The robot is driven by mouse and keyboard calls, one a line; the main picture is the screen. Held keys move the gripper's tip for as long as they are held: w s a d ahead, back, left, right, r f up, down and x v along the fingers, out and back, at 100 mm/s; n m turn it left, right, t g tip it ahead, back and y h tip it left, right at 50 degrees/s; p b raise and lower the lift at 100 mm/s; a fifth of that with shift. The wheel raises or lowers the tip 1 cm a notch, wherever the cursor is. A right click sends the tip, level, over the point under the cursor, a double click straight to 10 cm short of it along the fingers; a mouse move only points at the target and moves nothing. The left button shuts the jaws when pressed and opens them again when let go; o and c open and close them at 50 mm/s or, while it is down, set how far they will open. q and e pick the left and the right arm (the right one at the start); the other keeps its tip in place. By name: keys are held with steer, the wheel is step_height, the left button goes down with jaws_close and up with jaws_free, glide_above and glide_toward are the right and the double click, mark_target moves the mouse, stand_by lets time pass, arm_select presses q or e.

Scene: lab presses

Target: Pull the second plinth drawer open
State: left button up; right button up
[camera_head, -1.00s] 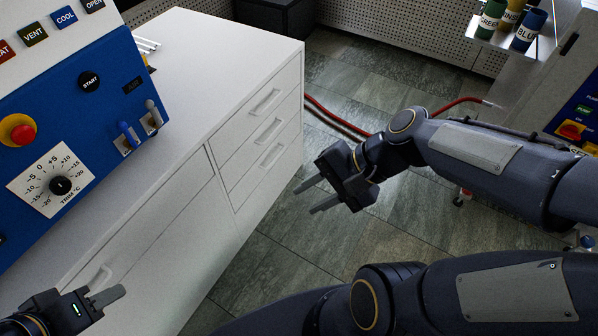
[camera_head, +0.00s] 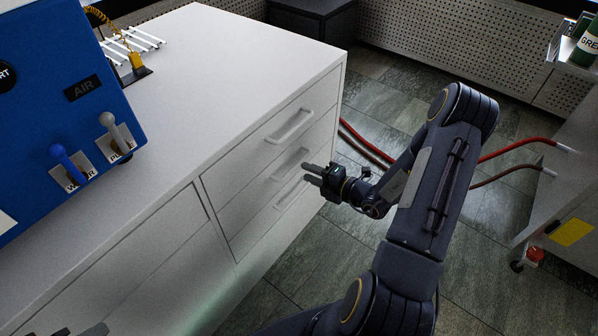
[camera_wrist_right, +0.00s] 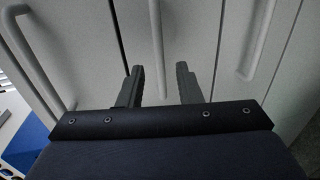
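The white plinth has a stack of three drawers, all shut. The second drawer (camera_head: 262,188) is the middle one, with a pale bar handle (camera_head: 291,165). My right gripper (camera_head: 306,172) is at this handle, in front of the drawer face. In the right wrist view its two fingers (camera_wrist_right: 161,85) are apart, and the middle handle (camera_wrist_right: 157,45) runs down between them in the picture. Whether the fingertips reach around the bar in depth I cannot tell. My left gripper (camera_head: 85,331) shows only partly at the bottom left edge.
The top drawer handle (camera_head: 290,126) is just above, and the third drawer handle (camera_head: 291,194) just below. A blue control panel (camera_head: 75,120) stands on the plinth at left. Red hoses (camera_head: 365,143) cross the floor. A grey cart (camera_head: 570,190) stands at right.

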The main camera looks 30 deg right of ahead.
steer(key=shift+b+x, duration=0.4)
steer(key=shift+x, duration=1.9)
steer(key=shift+c, duration=0.4)
steer(key=shift+s, duration=0.1)
jaws_close()
